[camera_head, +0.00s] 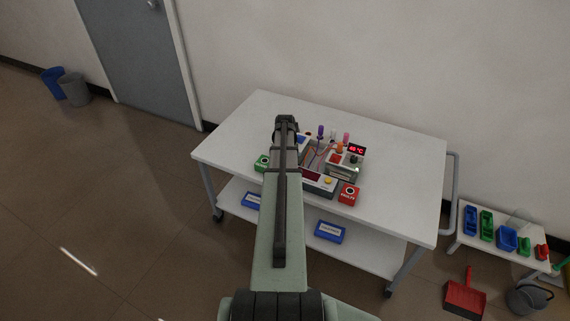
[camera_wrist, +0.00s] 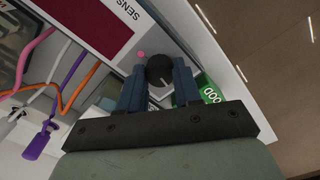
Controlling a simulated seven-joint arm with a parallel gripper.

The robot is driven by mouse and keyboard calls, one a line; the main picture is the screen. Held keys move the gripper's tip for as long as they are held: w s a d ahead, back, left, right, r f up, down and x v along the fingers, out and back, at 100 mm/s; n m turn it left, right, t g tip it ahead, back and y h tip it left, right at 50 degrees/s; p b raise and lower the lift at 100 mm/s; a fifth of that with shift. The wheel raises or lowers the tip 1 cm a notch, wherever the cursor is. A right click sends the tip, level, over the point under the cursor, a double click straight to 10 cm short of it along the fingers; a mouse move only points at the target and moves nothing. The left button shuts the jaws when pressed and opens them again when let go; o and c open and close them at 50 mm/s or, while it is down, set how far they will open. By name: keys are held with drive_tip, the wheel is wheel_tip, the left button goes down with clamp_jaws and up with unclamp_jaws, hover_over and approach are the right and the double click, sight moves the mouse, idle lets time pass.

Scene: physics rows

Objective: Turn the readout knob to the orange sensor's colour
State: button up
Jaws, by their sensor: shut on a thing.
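The readout knob (camera_wrist: 159,66) is a round dark knob with a pale pointer line, seen in the wrist view beside the dark red display of a panel marked "SENS" (camera_wrist: 88,18). My gripper (camera_wrist: 160,80) is shut on the knob, one blue finger on each side. The pointer line slants toward the lower right of the wrist view. A pink dot (camera_wrist: 141,55) shows at the knob's upper left; other marks are hidden. An orange wire (camera_wrist: 78,88) runs across the wrist view. In the head view my arm hides the knob; an orange piece (camera_head: 340,147) stands among coloured sensors.
A green "GOOD" box (camera_wrist: 211,92) sits close to the right finger. In the head view a red box (camera_head: 348,194), yellow button (camera_head: 328,181) and lit temperature display (camera_head: 357,150) are nearby. The white table (camera_head: 400,190) is clear at its right.

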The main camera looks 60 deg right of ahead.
drive_tip(key=shift+m, duration=0.3)
drive_tip(key=m, duration=0.3)
drive_tip(key=shift+m, duration=2.2)
drive_tip(key=o, duration=1)
drive_tip(key=shift+o, duration=0.2)
wheel_tip(320, 180, up, 14)
